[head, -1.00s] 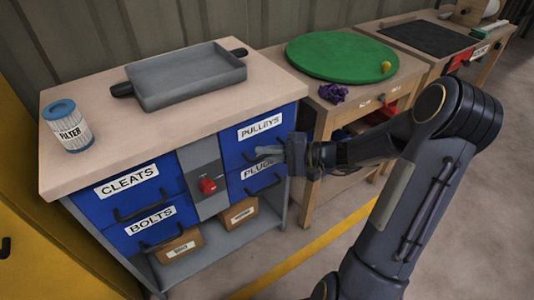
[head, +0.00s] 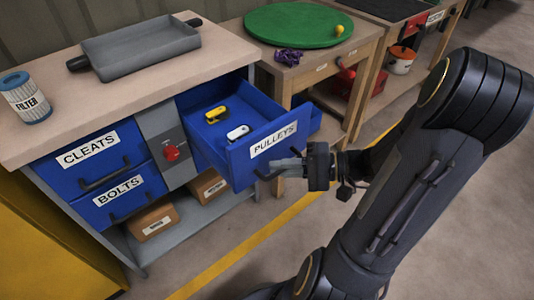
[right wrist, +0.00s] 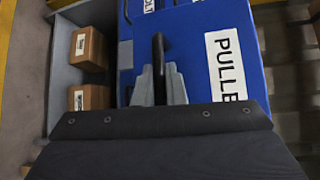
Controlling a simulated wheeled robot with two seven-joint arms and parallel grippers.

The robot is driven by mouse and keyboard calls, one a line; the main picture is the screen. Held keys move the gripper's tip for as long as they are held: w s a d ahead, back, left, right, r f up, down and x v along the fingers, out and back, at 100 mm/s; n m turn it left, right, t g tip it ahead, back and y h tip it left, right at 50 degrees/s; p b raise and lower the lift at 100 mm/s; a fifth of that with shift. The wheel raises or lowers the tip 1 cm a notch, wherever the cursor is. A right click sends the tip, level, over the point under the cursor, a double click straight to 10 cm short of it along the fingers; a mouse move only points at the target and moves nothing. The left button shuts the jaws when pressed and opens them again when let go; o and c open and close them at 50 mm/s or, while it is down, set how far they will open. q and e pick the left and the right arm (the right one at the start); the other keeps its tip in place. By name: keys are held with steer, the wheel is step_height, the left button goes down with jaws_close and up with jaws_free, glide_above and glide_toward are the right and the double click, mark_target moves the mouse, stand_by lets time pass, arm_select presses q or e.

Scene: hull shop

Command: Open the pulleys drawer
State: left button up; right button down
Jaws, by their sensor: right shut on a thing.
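The blue pulleys drawer (head: 242,157) stands pulled well out of the workbench, with its label facing front. Inside it lie a yellow pulley (head: 215,115) and a white pulley (head: 238,132). My right gripper (head: 283,169) is at the drawer front, shut on the dark drawer handle (right wrist: 160,60). The right wrist view shows the grey fingers (right wrist: 158,88) on either side of that handle. My left gripper is not in view.
The cleats drawer (head: 90,160) and bolts drawer (head: 120,200) are shut. A red switch (head: 171,152) is on the grey panel between the drawer columns. Cardboard boxes (head: 153,221) sit on the low shelf. A grey tray (head: 140,46) and filter (head: 25,98) stand on top.

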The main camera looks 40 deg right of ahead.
steer(key=shift+s+d, duration=0.1)
steer(key=shift+s, duration=1.3)
steer(key=c, duration=1.8)
jaws_free()
steer(key=shift+o, duration=0.2)
steer(key=shift+d, duration=0.1)
steer(key=p+v, duration=0.1)
steer(key=v, duration=0.6)
steer(key=shift+s+d+p, duration=0.25)
steer(key=shift+s+p, duration=0.05)
steer(key=shift+p, duration=0.05)
